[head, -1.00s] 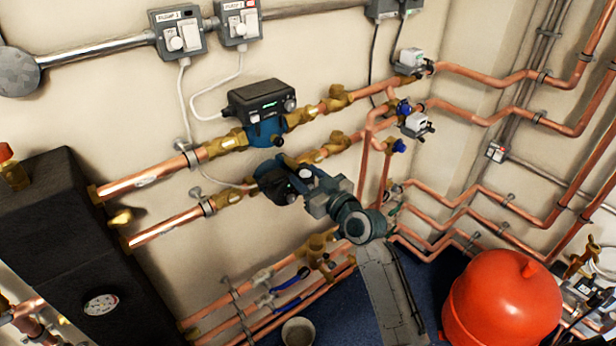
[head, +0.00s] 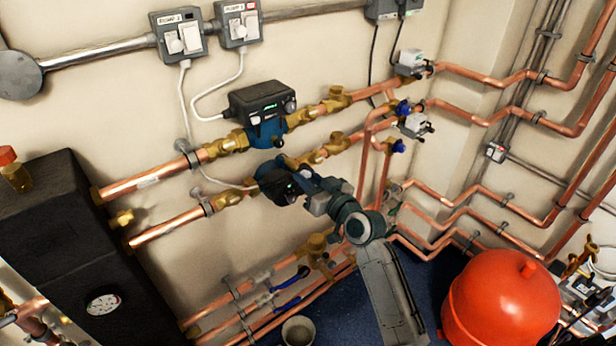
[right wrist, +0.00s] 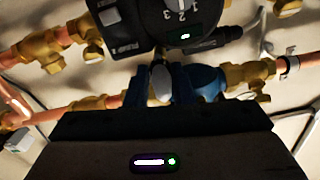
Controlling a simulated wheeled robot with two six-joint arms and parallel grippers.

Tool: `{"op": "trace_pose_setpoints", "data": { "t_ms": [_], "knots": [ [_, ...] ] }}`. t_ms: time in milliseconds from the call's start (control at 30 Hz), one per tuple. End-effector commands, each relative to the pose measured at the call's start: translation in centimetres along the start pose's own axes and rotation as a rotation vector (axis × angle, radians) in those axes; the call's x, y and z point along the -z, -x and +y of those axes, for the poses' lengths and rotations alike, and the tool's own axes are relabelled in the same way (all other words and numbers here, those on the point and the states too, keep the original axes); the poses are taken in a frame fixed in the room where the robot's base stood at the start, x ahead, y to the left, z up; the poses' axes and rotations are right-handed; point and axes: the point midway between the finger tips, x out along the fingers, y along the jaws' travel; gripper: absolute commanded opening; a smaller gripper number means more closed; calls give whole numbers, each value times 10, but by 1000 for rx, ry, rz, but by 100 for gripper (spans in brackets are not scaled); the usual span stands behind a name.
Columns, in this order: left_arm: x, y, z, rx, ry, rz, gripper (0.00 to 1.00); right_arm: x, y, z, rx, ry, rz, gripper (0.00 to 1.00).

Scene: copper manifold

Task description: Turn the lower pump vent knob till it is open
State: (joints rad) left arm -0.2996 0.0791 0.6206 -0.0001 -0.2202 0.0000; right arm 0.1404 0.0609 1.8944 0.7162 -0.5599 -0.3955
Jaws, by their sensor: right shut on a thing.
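The lower pump (head: 270,182), with a black head on a blue body, sits on the lower copper pipe run in the middle of the head view. My right gripper (head: 298,186) is at its front right side and hides part of it. In the right wrist view the pump's black head (right wrist: 180,15) fills the top, with a numbered dial and a green light. Below it, the fingers of my right gripper (right wrist: 161,86) are shut on a small pale vent knob (right wrist: 160,78). The fingers hide most of the knob, so its setting cannot be read. My left gripper is not in view.
The upper pump (head: 262,108) is just above, on its own pipe. A red vessel (head: 503,300) stands at the lower right and a dark cabinet (head: 60,215) at the left. Brass valves and copper pipes surround the lower pump. A small bucket (head: 298,331) is on the blue floor.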

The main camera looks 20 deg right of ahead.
Motion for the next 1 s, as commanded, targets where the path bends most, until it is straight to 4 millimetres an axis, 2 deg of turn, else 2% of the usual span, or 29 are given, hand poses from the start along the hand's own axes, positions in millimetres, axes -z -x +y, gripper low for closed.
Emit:
{"op": "trace_pose_setpoints", "data": {
  "t_ms": [1000],
  "knots": [
    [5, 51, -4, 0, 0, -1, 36, 2, 0, 0, -1, -946, -1, 0]
  ]
}}
